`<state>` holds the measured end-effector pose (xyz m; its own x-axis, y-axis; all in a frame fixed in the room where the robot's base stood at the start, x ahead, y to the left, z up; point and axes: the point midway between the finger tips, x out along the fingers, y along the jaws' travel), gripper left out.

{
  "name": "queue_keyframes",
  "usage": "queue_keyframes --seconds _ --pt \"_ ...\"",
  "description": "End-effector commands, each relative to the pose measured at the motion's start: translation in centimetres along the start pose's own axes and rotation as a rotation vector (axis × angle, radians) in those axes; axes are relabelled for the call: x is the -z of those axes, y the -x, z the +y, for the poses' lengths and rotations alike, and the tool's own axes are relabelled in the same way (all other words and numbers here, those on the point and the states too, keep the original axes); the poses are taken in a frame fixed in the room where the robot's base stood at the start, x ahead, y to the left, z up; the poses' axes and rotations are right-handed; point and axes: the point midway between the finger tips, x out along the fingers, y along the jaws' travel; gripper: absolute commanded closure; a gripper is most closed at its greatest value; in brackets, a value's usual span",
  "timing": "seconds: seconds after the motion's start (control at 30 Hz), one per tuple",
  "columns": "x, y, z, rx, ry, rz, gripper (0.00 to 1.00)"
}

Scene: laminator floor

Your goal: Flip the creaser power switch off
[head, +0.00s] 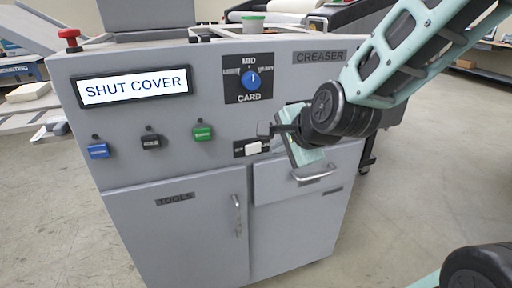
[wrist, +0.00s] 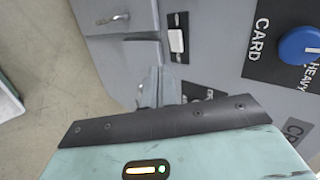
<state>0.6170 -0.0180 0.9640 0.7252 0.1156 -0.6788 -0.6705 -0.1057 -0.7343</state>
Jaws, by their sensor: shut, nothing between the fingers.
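The creaser (head: 215,170) is a grey cabinet with a control panel. A white rocker switch (head: 253,147) sits on a black plate low on the panel, above the drawer; it also shows in the wrist view (wrist: 176,41). I cannot tell which way the rocker is tipped. My gripper (head: 264,129) is shut and empty, just above and right of the switch in the head view. In the wrist view its fingers (wrist: 158,88) lie below the switch in the picture, apart from it. A small dark label beside the fingers is partly hidden.
A screen (head: 134,86) reads "SHUT COVER". A blue dial (head: 250,79) sits above the switch. Blue (head: 98,150), black (head: 151,141) and green (head: 203,133) buttons are to the left. A red knob (head: 70,38) stands on top. The drawer handle (head: 315,175) juts out below my gripper.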

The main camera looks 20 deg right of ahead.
Motion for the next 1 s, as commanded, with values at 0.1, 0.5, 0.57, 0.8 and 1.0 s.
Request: queue_keyframes --seconds 0.1,0.5,0.57,0.8,1.0 --pt "-0.1 -0.4 -0.2 -0.006 -0.003 -0.005 1.0" --pt "-0.1 -2.9 -0.1 -0.007 -0.002 -0.003 1.0" --pt "-0.1 -3.3 -0.1 -0.007 -0.002 -0.002 1.0" --pt "-0.1 -6.4 0.2 -0.004 -0.002 -0.001 1.0" --pt "-0.1 -9.8 0.2 -0.004 -0.001 0.0 1.0"
